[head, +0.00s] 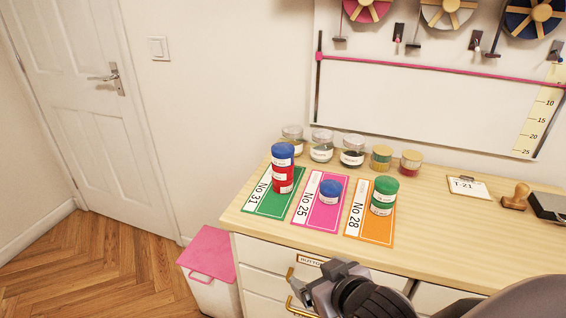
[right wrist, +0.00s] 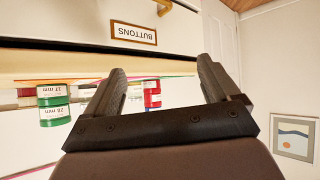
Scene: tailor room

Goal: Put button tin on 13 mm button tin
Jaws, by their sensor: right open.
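A blue button tin (head: 330,191) stands alone on the pink No 25 mat (head: 317,215). On the green No 31 mat (head: 262,204), a blue-topped tin (head: 283,154) stands on red tins (head: 283,180). Stacked green tins (head: 383,194) stand on the orange No 28 mat (head: 370,228); they also show upside down in the right wrist view (right wrist: 54,106), with small mm labels that I cannot read surely. My right gripper (head: 318,286) is open and empty in front of the drawers, below the counter edge. In the right wrist view its fingers (right wrist: 160,75) are spread. My left gripper is out of view.
Several jars (head: 352,151) line the back of the counter (head: 440,235). A T-21 clipboard (head: 468,187) and a wooden stamp (head: 516,196) are at the right. A pink-lidded bin (head: 208,255) stands left of the drawers.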

